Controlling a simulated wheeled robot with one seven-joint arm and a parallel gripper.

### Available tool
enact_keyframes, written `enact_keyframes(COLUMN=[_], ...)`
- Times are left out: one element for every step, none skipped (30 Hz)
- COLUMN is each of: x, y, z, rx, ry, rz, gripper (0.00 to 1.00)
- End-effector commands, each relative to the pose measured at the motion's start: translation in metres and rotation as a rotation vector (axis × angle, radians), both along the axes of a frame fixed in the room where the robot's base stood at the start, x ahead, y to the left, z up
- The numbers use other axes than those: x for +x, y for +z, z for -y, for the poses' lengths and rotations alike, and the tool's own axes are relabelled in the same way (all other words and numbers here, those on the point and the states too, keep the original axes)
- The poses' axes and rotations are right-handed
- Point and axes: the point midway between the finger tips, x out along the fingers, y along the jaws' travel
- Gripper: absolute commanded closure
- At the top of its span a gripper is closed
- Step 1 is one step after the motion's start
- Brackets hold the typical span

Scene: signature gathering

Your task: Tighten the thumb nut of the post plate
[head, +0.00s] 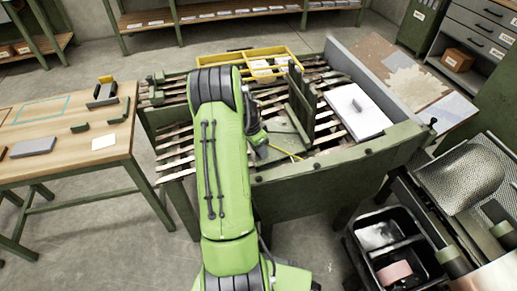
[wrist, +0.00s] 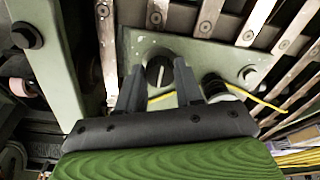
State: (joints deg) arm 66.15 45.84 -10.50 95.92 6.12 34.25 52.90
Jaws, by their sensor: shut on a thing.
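The post plate (wrist: 205,58) is a pale green plate with bolts, across the upper middle of the wrist view. The thumb nut (wrist: 158,70) is a dark round knob with a pale line on its face, set in the plate. My gripper (wrist: 160,84) has one finger on each side of the nut and is shut on it. Their exact contact is hard to see. In the head view the plate (head: 283,146) lies flat on the slatted table, and my arm hides the nut and fingertips.
A yellow cord (wrist: 262,102) runs past a dark cylindrical fitting (wrist: 214,88) right of my fingers. A green upright (wrist: 47,62) stands close on the left. Metal-edged slats (wrist: 205,18) lie behind. A yellow frame (head: 262,56) and a white sheet (head: 357,112) rest on the slatted table.

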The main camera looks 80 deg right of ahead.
Motion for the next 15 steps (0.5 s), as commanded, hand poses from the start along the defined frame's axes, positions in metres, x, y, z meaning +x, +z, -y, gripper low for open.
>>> enact_keyframes(x=[-0.0003,-0.0004,-0.0003,-0.0003,-0.0003,-0.0003,-0.0003,-0.0003,-0.0003,-0.0003,-0.0003,-0.0003,-0.0003,-0.0003,-0.0003], y=[0.0013,0.0013,0.0014,0.0014,0.0014,0.0014,0.0014,0.0014,0.0014,0.0014,0.0015,0.0015,0.0015,0.0014,0.0014], z=[0.0012,0.0013,0.0013,0.0013,0.0013,0.0013,0.0013,0.0013,0.0013,0.0013,0.0013,0.0013,0.0013,0.0013,0.0012], rx=[-0.006,-0.006,-0.006,-0.006,-0.006,-0.006,-0.006,-0.006,-0.006,-0.006,-0.006,-0.006,-0.006,-0.006,-0.005], ry=[-0.005,-0.007,-0.008,-0.009,-0.009,-0.009,-0.009,-0.009,-0.009,-0.009,-0.008,-0.008,-0.008,-0.008,-0.008], rz=[0.0,0.0,0.0,0.0,0.0,0.0,0.0,0.0,0.0,0.0,0.0,0.0,0.0,0.0,0.001], gripper=[0.95,0.95,0.95,0.95,0.95,0.95,0.95,0.95,0.95,0.95,0.95,0.95,0.61,0.57,0.51])
